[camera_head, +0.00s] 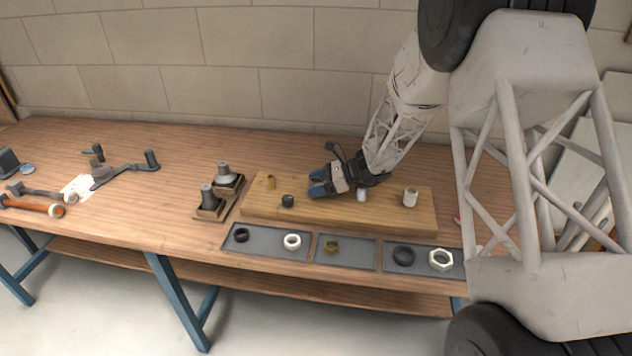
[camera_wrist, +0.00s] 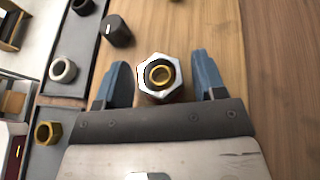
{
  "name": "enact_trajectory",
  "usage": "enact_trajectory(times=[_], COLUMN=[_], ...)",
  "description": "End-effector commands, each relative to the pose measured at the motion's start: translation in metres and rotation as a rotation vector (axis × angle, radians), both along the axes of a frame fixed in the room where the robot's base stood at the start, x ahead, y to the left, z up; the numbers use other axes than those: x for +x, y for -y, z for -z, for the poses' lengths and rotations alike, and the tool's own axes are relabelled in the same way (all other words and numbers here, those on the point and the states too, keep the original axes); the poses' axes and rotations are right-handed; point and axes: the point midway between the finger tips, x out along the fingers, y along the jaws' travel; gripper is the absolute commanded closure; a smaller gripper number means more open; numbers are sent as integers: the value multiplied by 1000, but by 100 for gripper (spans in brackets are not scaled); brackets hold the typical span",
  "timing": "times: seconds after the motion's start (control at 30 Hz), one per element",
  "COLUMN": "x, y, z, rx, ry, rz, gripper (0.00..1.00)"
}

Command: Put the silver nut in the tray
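A silver hex nut (camera_wrist: 145,84) sits over the wooden board in the wrist view, with a brass ring showing inside its hole. My gripper (camera_wrist: 160,78) is open, with one blue finger on each side of the nut and a small gap at both. In the head view my gripper (camera_head: 318,188) is low over the board and hides the nut. Shallow grey trays lie along the table's front edge: a left one (camera_head: 265,246), a middle one (camera_head: 358,254) and a right one (camera_head: 422,270). A pale hex nut (camera_head: 432,265) lies in the right tray.
The wooden board (camera_head: 330,221) also carries a black fitting (camera_head: 288,201), a brass fitting (camera_head: 270,182) and a pale cylinder (camera_head: 410,198). Tools lie at the left.

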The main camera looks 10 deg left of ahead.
Motion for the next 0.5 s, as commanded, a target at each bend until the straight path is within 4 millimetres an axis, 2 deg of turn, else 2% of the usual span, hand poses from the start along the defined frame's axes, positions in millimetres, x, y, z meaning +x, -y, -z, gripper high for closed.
enact_trajectory(times=[0.43,0.5], x=[2,2], y=[-1,4], z=[-12,-14], rx=[3,2], ry=[5,6], rz=[0,1], gripper=[37,37])
